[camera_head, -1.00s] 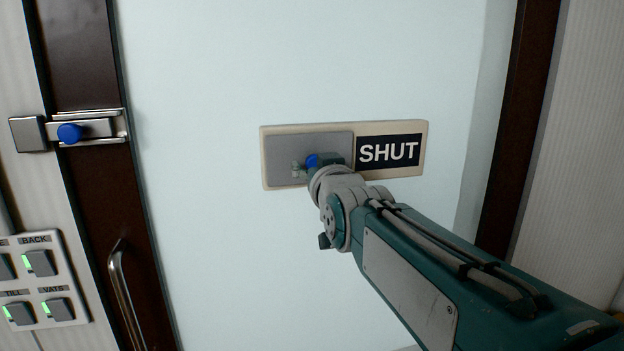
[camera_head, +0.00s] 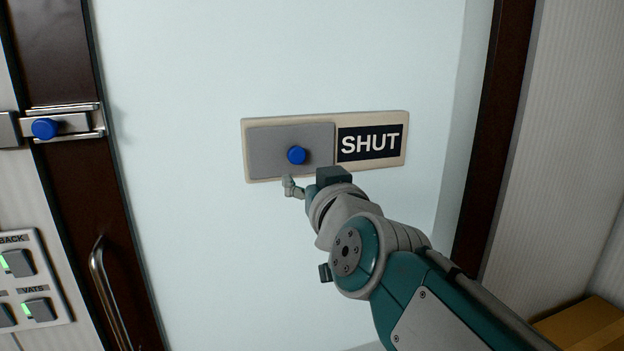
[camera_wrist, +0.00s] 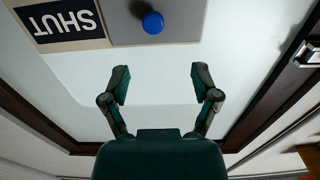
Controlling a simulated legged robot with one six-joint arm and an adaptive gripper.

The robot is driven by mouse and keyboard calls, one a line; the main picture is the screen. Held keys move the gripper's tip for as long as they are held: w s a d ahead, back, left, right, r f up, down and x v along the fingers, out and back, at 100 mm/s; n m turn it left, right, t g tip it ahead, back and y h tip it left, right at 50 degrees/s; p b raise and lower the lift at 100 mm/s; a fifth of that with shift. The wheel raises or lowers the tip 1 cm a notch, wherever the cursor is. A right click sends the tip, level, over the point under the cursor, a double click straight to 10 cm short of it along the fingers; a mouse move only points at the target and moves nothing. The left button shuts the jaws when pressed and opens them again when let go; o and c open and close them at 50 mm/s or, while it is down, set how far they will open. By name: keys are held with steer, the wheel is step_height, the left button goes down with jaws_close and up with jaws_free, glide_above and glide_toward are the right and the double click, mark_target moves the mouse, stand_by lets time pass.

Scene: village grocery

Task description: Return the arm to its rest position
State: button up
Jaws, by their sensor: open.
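My gripper (camera_wrist: 160,84) is open and empty in the wrist view, its two fingers apart with the pale door between and beyond them. In the head view my gripper (camera_head: 290,187) is mostly hidden behind my wrist; one fingertip shows just below the sign. The sign (camera_head: 322,117) reads SHUT on its right half. A grey slide plate (camera_head: 262,150) covers its left half and carries a blue knob (camera_head: 297,155). The knob also shows in the wrist view (camera_wrist: 153,23), beyond the fingertips and apart from them.
The pale door (camera_head: 200,250) has a dark frame. A bolt with a blue knob (camera_head: 44,129) and a curved metal handle (camera_head: 108,290) are at left. A switch panel (camera_head: 38,265) is at lower left. A brown box (camera_head: 585,325) lies at lower right.

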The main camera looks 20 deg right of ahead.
steer(key=shift+f, duration=0.1)
steer(key=s+f+g, duration=0.6)
steer(key=s+f, duration=0.2)
steer(key=f, duration=0.4)
steer(key=s+f+g, duration=0.6)
steer(key=s+f, duration=0.2)
steer(key=f, duration=0.5)
steer(key=shift+d+f, duration=0.25)
steer(key=shift+d, duration=0.05)
